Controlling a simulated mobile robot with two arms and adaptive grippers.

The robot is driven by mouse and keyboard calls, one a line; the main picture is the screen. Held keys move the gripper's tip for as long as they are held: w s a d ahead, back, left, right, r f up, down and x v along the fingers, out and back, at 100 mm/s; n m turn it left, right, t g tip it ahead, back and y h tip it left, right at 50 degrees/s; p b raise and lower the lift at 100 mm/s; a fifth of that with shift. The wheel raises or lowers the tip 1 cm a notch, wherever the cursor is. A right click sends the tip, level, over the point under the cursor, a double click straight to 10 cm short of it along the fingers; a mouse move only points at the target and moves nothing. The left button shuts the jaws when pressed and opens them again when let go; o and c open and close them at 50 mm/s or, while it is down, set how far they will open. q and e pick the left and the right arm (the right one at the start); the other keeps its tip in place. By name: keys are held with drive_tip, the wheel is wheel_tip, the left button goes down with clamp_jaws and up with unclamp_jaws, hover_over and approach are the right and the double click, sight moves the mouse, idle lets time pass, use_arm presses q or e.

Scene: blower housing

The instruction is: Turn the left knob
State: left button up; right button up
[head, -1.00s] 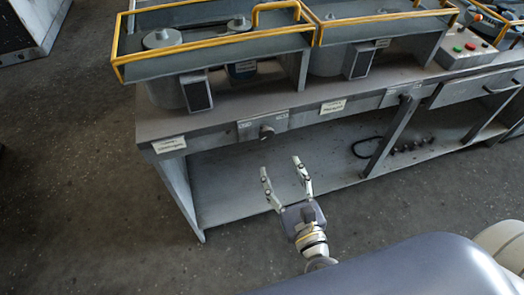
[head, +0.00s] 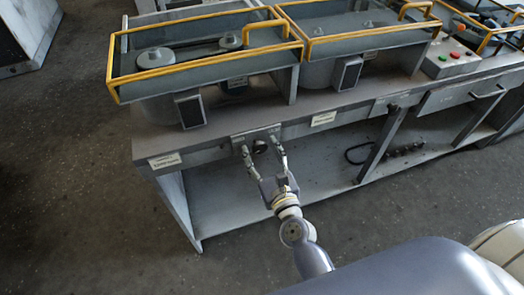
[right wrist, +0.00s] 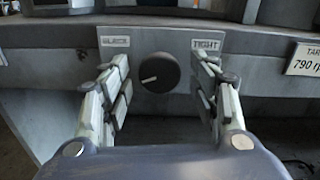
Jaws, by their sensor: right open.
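The left knob (head: 260,146) is a small dark round knob on a grey plate on the front edge of the bench. In the right wrist view the knob (right wrist: 159,73) has a pale pointer line aimed to the lower left. The plate (right wrist: 160,45) carries a label at upper left and one reading TIGHT at upper right. My right gripper (head: 262,150) is open, with one finger on each side of the knob. In the right wrist view gaps show between the knob and both fingers (right wrist: 160,92). My left gripper is not in view.
The grey bench (head: 215,138) carries yellow-railed housings (head: 205,75) above the knob. A label card (head: 323,118) is right of the plate. A control box (head: 450,58) with coloured buttons stands further right. A lower shelf (head: 225,205) lies below, with a dark cable (head: 358,155) on it.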

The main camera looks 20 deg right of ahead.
drive_tip(key=c, duration=1.1)
drive_tip(key=shift+o, duration=0.2)
drive_tip(key=shift+n, duration=0.3)
